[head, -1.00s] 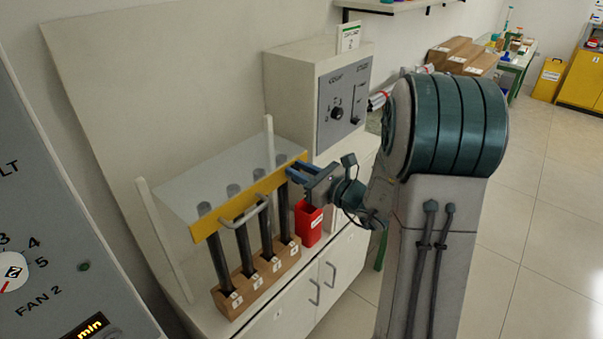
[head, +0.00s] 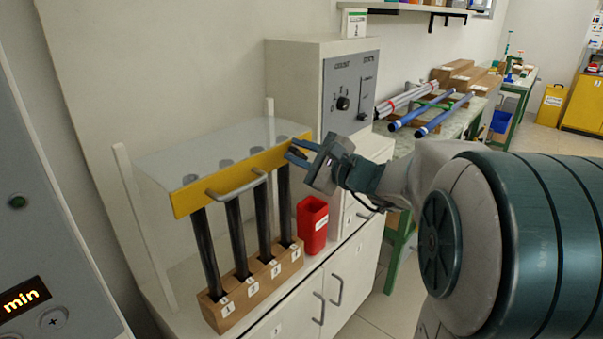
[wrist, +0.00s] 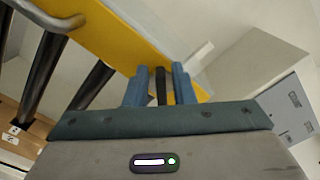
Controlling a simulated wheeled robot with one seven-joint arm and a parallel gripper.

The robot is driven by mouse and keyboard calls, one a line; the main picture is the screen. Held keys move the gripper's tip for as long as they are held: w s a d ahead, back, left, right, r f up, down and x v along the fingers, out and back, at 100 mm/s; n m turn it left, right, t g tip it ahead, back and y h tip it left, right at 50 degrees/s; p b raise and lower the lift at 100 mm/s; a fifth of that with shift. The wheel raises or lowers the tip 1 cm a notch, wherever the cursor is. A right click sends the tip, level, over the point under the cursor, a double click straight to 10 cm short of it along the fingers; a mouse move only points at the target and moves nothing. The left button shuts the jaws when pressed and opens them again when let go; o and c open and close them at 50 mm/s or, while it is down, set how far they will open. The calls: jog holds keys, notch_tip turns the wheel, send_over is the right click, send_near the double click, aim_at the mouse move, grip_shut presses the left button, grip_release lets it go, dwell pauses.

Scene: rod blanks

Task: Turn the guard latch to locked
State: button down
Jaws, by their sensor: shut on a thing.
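The guard is a clear panel with a yellow front bar (head: 235,178) and a grey handle (head: 238,190), lying over several dark rods (head: 236,238) in a numbered wooden block (head: 255,286). My gripper (head: 295,151) is at the right end of the yellow bar. In the wrist view, the blue fingers of my gripper (wrist: 160,84) are closed around a dark, narrow piece, the guard latch (wrist: 160,86), in front of the yellow bar (wrist: 135,38). The latch is mostly hidden by the fingers in the head view, and I cannot tell its angle for sure.
A red bin (head: 312,225) stands right of the block on the white cabinet. A control box (head: 320,95) with a knob stands behind it. Blue rods (head: 430,115) lie on a green bench at right. A panel (head: 50,240) is at near left.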

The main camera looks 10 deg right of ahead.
jog(key=n+b, duration=0.2)
jog(key=b, duration=0.3)
jog(key=f+n+b, duration=0.1)
jog(key=n+b, duration=0.2)
jog(key=b, duration=0.2)
jog(key=n+b, duration=0.3)
jog(key=b, duration=0.2)
jog(key=shift+s+f+b, duration=0.1)
jog(key=shift+f+b, duration=0.25)
jog(key=shift+b, duration=0.05)
jog(key=shift+r+n, duration=0.1)
jog(key=shift+n, duration=0.2)
jog(key=c, duration=1.5)
grip_release()
jog(key=shift+a, duration=0.1)
